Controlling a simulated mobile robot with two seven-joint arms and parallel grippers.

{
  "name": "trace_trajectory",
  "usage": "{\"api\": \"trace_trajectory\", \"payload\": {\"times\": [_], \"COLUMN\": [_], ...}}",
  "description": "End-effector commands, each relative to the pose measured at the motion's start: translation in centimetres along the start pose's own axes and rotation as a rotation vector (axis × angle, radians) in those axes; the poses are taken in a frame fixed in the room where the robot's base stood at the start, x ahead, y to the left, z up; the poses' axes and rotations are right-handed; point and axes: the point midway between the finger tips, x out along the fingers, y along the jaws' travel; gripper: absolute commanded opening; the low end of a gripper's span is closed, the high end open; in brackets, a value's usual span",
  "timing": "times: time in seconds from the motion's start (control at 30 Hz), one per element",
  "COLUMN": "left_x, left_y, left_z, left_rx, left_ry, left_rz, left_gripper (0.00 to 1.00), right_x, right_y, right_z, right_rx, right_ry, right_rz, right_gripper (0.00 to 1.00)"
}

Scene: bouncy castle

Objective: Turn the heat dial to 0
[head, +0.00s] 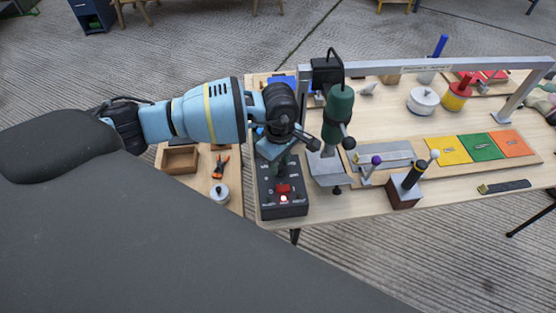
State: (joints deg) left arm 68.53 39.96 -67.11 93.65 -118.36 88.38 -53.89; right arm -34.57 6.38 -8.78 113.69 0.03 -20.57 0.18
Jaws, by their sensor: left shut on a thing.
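A black control box (283,208) stands at the near left edge of the wooden table. It has a red switch (284,188) and a small lit lamp (284,198) on its sloped front. My left gripper (283,158) comes in from the left and is over the upper part of this box, pointing down. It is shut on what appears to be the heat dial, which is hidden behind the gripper. The dial's setting cannot be read. My right gripper is not in view.
A green press-like tool (338,116) on a metal stand is close to the right of my left gripper. A brown block with a lever (404,192) stands at the front. A metal frame (430,66) spans the back. Yellow, green and orange plates (482,147) lie right.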

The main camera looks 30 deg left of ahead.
Motion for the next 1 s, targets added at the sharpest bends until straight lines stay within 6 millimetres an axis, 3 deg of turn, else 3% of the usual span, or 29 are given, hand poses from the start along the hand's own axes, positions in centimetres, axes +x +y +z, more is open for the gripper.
{"api": "trace_trajectory", "payload": {"times": [1.0], "left_x": [-0.5], "left_y": [0.2], "left_z": [-0.1], "left_rx": [-0.968], "left_ry": [0.0], "left_rz": [0.008], "left_gripper": [0.07], "right_x": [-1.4], "right_y": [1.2], "right_z": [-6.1], "right_rx": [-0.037], "right_ry": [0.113], "right_rz": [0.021], "right_gripper": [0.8]}}
